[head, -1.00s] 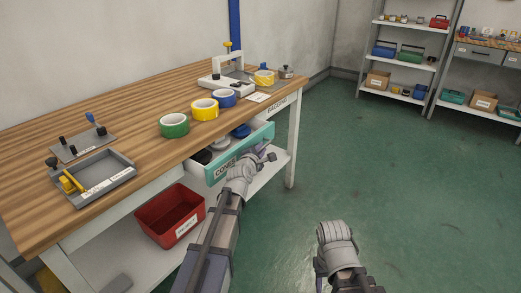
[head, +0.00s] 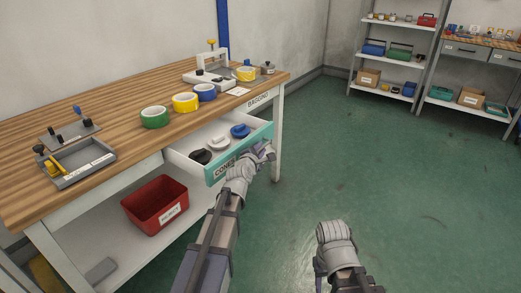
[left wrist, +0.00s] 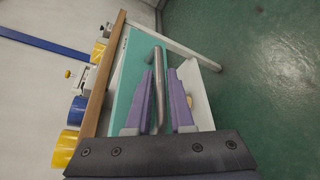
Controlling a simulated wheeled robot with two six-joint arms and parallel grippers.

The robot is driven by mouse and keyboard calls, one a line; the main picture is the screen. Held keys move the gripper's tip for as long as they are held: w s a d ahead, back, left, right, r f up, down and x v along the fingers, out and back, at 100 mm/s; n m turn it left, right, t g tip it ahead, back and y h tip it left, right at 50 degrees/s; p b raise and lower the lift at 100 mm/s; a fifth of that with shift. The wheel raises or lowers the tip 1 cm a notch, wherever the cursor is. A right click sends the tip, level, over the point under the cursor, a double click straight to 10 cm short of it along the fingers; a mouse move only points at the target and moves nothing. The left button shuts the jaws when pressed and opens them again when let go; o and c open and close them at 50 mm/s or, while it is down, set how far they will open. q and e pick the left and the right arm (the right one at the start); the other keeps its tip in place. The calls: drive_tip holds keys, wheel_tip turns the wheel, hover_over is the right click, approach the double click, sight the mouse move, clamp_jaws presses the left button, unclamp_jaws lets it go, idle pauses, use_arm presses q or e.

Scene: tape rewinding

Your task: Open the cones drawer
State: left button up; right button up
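The cones drawer (head: 218,175), with a teal front labelled CONES, stands well out from under the wooden workbench (head: 120,112). Inside it lie a black, a white and a blue cone (head: 240,131). My left gripper (head: 264,151) is at the right part of the drawer front. In the left wrist view its two purple fingers (left wrist: 161,90) straddle the grey bar handle (left wrist: 159,75). One finger lies between the teal front and the bar, and a gap shows on the other side. My right arm shows at the lower right; its fingers are hidden.
Green, yellow and blue tape rolls (head: 185,102) stand on the bench, with a grey tray (head: 86,176) at its left end. A red bin (head: 155,209) sits on the lower shelf. The green floor (head: 370,180) right of the drawer is clear. Shelving (head: 395,60) stands far back.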

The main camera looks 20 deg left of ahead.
use_arm(q)
drive_tip(key=shift+o, duration=0.3)
drive_tip(key=p+v, duration=0.1)
drive_tip(key=v, duration=0.6)
drive_tip(key=shift+s+p, duration=0.35)
drive_tip(key=shift+s, duration=0.05)
